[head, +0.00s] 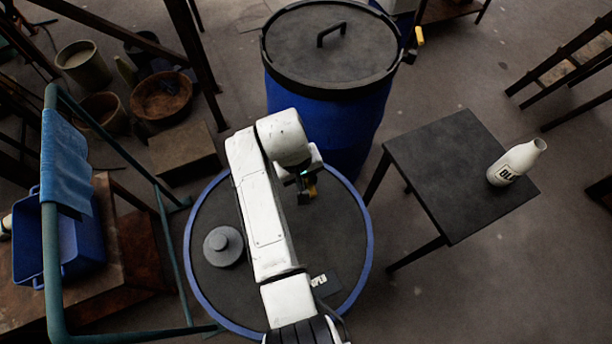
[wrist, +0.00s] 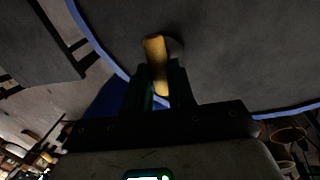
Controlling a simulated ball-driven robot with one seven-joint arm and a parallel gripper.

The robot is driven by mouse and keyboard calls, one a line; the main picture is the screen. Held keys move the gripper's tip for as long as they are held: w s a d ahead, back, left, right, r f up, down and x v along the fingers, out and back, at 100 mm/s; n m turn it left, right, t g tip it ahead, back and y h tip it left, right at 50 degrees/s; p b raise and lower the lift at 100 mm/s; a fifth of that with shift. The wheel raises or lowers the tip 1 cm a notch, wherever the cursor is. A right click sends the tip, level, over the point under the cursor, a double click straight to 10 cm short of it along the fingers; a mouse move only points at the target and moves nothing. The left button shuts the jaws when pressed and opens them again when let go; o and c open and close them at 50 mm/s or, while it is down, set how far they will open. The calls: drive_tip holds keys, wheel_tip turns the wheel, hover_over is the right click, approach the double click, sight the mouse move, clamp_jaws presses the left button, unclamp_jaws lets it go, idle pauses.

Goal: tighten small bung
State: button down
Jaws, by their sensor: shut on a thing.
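The small bung (wrist: 156,62) shows in the wrist view as a yellow bar-shaped grip, with a small round grey patch beside its far end against the dark drum top. My gripper (wrist: 160,84) is shut on the yellow grip, one finger on each side. In the head view my gripper (head: 306,192) is over the far right part of the blue-rimmed drum top (head: 206,292), with a bit of yellow (head: 312,191) at its fingers. The gripper hides most of the bung there, so I cannot tell how far it sits in.
A larger grey round cap (head: 223,246) sits on the drum's left side, and a dark "OPEN" label (head: 322,284) near its front. A blue lidded drum (head: 330,110) stands behind. A black table (head: 445,165) with a white bottle (head: 516,162) is right; a green rail (head: 51,240) is left.

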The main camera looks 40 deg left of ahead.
drive_tip(key=m, duration=0.4)
drive_tip(key=shift+w+h, duration=0.1)
drive_tip(key=shift+h, duration=0.2)
drive_tip(key=m+g+b, duration=0.1)
drive_tip(key=m, duration=0.3)
drive_tip(key=shift+w, duration=0.1)
drive_tip(key=m+g+b, duration=0.1)
drive_tip(key=m, duration=0.4)
drive_tip(key=shift+w+h, duration=0.1)
drive_tip(key=shift+h, duration=0.2)
drive_tip(key=shift+d+m+g, duration=0.1)
drive_tip(key=shift+m+g, duration=0.3)
drive_tip(key=shift+m, duration=1.7)
drive_tip(key=shift+w, duration=0.1)
drive_tip(key=c, duration=1)
unclamp_jaws()
drive_tip(key=shift+o, duration=0.2)
drive_tip(key=shift+r, duration=0.1)
drive_tip(key=v, duration=1)
drive_tip(key=shift+r+b, duration=0.3)
drive_tip(key=shift+b, duration=0.1)
